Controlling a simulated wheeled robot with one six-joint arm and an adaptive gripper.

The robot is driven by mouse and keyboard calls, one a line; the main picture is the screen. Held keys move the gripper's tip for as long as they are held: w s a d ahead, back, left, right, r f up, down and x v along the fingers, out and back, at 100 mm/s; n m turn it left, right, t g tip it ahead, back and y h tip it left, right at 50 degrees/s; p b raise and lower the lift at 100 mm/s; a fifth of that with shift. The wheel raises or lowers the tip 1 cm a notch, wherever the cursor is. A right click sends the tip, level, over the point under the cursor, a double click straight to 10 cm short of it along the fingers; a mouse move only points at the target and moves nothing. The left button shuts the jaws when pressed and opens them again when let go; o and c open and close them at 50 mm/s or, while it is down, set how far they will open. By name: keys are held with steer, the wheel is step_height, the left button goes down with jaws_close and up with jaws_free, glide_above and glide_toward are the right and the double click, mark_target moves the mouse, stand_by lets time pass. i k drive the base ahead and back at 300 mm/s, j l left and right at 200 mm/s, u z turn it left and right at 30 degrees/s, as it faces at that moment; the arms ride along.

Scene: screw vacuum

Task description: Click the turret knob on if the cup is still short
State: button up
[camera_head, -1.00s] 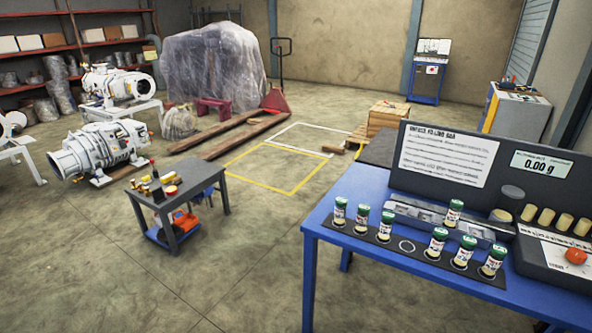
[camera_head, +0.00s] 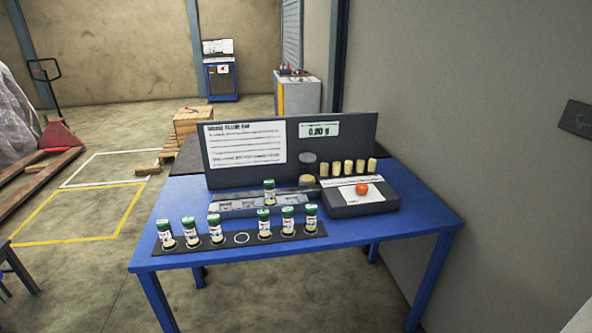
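A blue bench (camera_head: 400,222) carries a dark filling station whose back panel (camera_head: 350,130) has a display (camera_head: 319,130) that appears to read 0.00 g. An orange-red knob (camera_head: 362,188) sits on the dark box (camera_head: 345,207) at the right; it looks like the turret knob. Several pale cylinders (camera_head: 348,166) stand in a row behind it. A dark round part (camera_head: 307,158) is above a small tan piece (camera_head: 307,180), left of the knob; I cannot tell whether this is the cup. My gripper is not in view.
Several green-capped vials (camera_head: 189,231) stand on a black strip (camera_head: 170,248) at the bench front, with one empty ring (camera_head: 241,238) among them. Another vial (camera_head: 269,191) stands at the grey tray (camera_head: 233,207). A wall is close at the right.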

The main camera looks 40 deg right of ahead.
mark_target(361, 187)
steer(key=z, duration=1.25)
